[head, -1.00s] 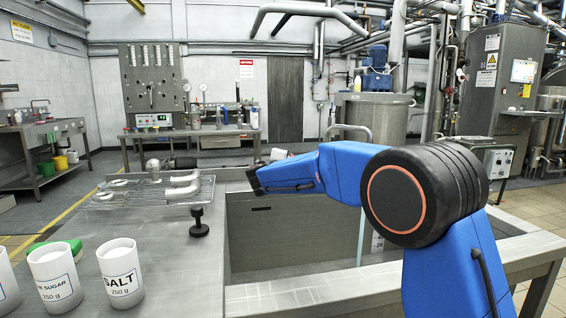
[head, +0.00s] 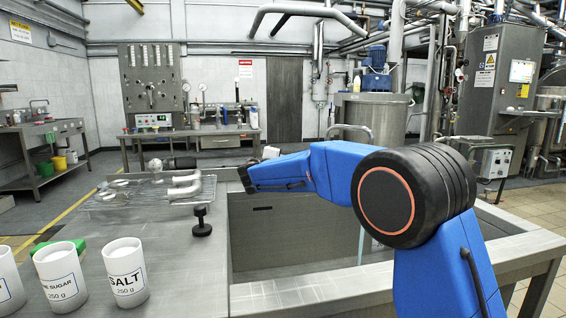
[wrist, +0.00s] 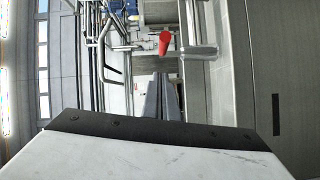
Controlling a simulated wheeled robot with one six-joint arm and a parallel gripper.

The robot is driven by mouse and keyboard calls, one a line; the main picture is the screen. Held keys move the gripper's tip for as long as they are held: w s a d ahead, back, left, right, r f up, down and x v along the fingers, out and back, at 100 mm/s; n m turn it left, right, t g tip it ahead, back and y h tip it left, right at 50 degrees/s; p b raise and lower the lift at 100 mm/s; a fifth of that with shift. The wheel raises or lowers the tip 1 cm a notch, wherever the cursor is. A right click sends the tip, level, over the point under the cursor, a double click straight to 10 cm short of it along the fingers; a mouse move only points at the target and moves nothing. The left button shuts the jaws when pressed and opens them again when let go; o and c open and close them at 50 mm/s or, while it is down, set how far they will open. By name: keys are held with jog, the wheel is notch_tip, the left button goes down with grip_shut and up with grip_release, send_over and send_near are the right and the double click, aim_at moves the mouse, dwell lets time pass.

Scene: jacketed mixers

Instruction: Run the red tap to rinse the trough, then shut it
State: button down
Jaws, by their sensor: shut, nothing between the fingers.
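The red tap handle (wrist: 165,42) shows in the wrist view, just beyond the tips of my gripper (wrist: 161,78), with a small gap seeming to lie between them. My gripper's fingers are together and hold nothing. In the head view the red handle is hidden, and my blue arm crosses over the trough. The metal trough (head: 300,298) lies in front of me. A thin pale bluish vertical streak (head: 362,248) hangs over its right part and looks like running water; its upper end is hidden behind my arm. A curved grey pipe (head: 350,128) rises behind my arm.
Left of the trough, the bench holds a wire rack (head: 110,203) with pipe fittings, a black knob (head: 202,222), a salt tub (head: 126,275) and a sugar tub (head: 60,278). A steel vessel (head: 372,118) stands behind the trough.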

jog(key=d+v, duration=0.2)
jog(key=v, duration=0.8)
jog(key=shift+s+a, duration=0.15)
jog(key=shift+a, duration=0.25)
jog(key=c, duration=2.5)
grip_release()
dwell(1.3)
